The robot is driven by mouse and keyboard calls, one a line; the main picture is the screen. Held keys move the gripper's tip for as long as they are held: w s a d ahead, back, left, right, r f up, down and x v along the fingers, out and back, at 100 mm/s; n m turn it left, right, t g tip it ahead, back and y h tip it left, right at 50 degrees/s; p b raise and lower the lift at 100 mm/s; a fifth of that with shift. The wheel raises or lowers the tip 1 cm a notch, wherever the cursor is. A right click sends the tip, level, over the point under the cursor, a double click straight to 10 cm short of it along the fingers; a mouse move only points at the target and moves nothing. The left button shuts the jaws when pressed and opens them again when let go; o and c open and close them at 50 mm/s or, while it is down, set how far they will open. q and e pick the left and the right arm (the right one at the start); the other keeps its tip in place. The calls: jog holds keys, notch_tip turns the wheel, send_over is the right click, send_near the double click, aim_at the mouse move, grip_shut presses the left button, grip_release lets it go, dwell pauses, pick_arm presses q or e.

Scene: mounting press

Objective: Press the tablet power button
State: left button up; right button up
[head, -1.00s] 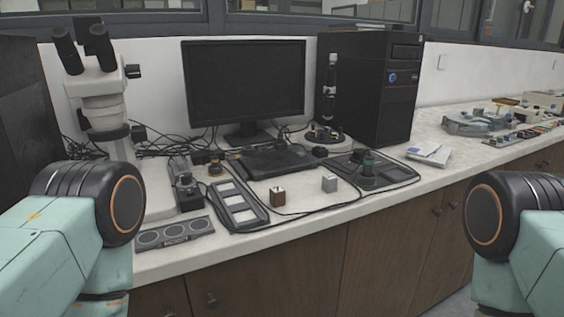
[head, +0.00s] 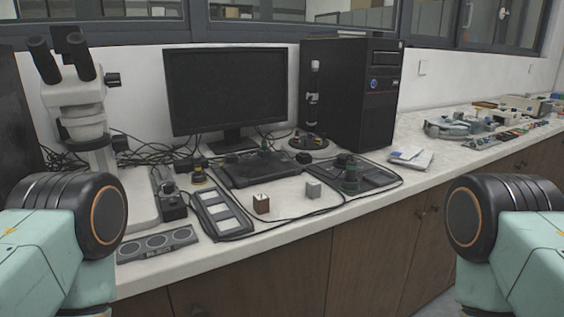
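No thing in the head view is clearly marked as a tablet, and I cannot make out a power button. A dark flat panel (head: 231,177) lies in front of the black monitor (head: 232,88), with small items on top. A second dark flat panel (head: 383,178) lies to its right, with a green-and-black knob-like piece (head: 350,180) on it. A grey tray with pale square pads (head: 222,211) lies near the front edge at left. Neither of my grippers is in view; only my arm links show at the lower left and lower right.
A microscope (head: 84,118) stands at left, a black computer tower (head: 347,97) behind. A brown cube (head: 261,204) and a grey cube (head: 313,189) sit near the counter's front edge. A three-disc strip (head: 157,244) lies front left. Cables run across the counter; bare counter shows at right.

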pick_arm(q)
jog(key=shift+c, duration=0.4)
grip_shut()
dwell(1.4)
